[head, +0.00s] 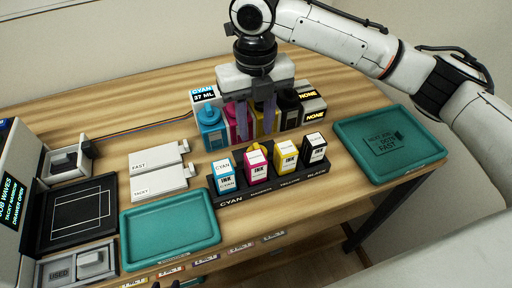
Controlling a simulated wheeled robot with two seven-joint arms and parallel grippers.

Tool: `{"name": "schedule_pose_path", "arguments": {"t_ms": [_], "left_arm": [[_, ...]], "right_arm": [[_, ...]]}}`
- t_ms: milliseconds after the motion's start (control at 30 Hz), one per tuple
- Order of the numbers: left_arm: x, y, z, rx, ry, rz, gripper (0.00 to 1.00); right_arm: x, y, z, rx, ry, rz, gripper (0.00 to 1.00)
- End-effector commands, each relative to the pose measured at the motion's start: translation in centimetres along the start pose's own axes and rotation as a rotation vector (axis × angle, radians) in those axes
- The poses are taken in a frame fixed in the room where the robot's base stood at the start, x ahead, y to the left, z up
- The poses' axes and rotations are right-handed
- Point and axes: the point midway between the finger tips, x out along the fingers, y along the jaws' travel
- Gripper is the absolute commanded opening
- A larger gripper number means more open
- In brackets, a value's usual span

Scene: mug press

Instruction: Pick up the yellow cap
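My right gripper (256,128) comes in from the right, pointing down at the row of ink bottles. Its two purplish fingers stand apart, and I see nothing held between their tips. The yellow bottle (260,118) is behind the fingers; its top is hidden by the gripper body. A small yellow-orange piece (254,146), perhaps the yellow cap, shows just below the fingertips, behind the cartridges and partly hidden. My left gripper is not in view.
A cyan bottle (211,128) stands left of the gripper. A black rack (270,184) with cyan, magenta, yellow and black cartridges is in front. Teal trays stand at the front (168,230) and right (389,143). White TACKY (160,183) and FAST boxes lie left.

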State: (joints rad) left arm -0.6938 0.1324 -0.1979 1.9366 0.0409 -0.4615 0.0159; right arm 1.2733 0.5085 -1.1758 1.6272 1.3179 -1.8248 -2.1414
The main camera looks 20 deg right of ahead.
Motion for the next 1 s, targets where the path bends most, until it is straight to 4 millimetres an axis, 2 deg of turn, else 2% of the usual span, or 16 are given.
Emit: {"name": "schedule_pose_path", "arguments": {"t_ms": [400,733,933,1000], "left_arm": [[0.1,0.2,-0.1,0.002,0.004,0.004,0.31],[0.3,0.1,-1.1,0.005,0.021,0.003,0.31],[0.3,0.1,-1.0,0.004,0.020,0.002,0.31],[0.3,0.1,-0.9,0.004,0.019,0.002,0.31]], "right_arm": [[5.4,-0.5,0.1,0.001,0.002,0.000,0.33],[6.0,-0.5,0.1,0.000,-0.001,0.000,0.33],[6.0,-0.5,0.1,0.000,-0.001,0.000,0.00],[6.0,-0.5,0.1,0.000,-0.001,0.000,0.00]]}}
